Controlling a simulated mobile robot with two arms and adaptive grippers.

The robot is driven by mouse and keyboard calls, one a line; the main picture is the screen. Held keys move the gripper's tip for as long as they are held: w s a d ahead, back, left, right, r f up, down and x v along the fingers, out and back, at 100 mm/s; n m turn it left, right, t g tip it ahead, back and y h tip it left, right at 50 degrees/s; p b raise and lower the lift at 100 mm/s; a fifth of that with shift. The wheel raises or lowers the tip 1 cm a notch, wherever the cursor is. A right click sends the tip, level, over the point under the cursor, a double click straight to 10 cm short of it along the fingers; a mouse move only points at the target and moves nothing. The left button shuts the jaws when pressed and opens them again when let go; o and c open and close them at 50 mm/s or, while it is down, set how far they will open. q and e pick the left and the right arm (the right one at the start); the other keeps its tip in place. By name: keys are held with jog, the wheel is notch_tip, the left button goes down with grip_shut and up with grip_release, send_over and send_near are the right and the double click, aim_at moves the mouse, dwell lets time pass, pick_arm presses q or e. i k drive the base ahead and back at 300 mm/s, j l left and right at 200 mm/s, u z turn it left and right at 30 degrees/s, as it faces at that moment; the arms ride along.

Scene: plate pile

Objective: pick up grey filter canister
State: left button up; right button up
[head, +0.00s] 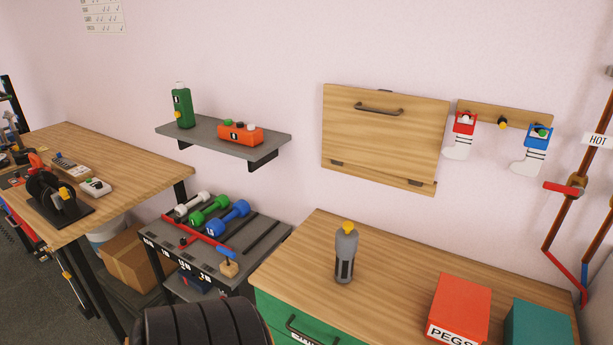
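A grey canister (345,258) with a yellow top and dark slots low on its side stands upright on the wooden top of a green cabinet (390,268). It is near the cabinet's left part, a little back from the front edge, and nothing touches it. I take it to be the grey filter canister. Neither of my grippers shows in the head view.
A red box marked PEGS (460,308) and a teal box (538,325) stand right of the canister. A dumbbell rack (250,255) is left of the cabinet. A dark ribbed object (205,322) fills the bottom foreground. The counter behind the canister is clear.

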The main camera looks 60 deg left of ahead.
aim_at(346, 246)
jog(key=u, duration=1.7)
